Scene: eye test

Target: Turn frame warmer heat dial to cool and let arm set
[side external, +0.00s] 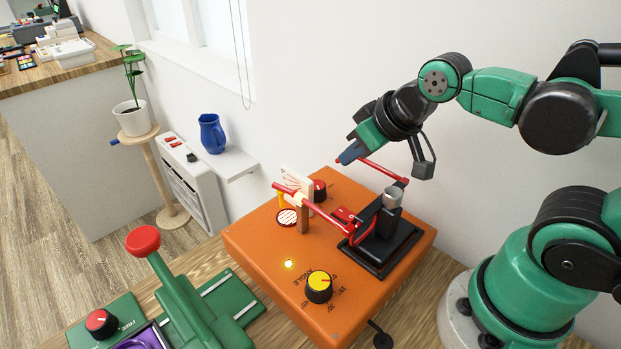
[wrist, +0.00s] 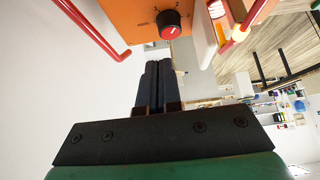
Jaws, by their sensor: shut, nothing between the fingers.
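An orange box (side external: 262,238) stands on the wooden bench. A black dial with a red face (side external: 320,189) sits near its back edge; this dial with a pale pointer also shows in the wrist view (wrist: 169,24), ahead of my fingertips. A black clamp stand (side external: 385,245) on the box holds a red frame with long arms (side external: 325,213); one arm passes by a wooden post and fan-like pale piece. My gripper (side external: 345,158) is shut and empty, above the box's back edge, apart from the dial. Its fingers lie together in the wrist view (wrist: 158,85).
A yellow dial (side external: 319,286) marked ANGLE and a lit lamp (side external: 289,264) are at the box's front. A red arm end (side external: 385,172) lies close to my gripper. A green device (side external: 190,300) stands front left. A blue jug (side external: 212,134) sits on a wall shelf.

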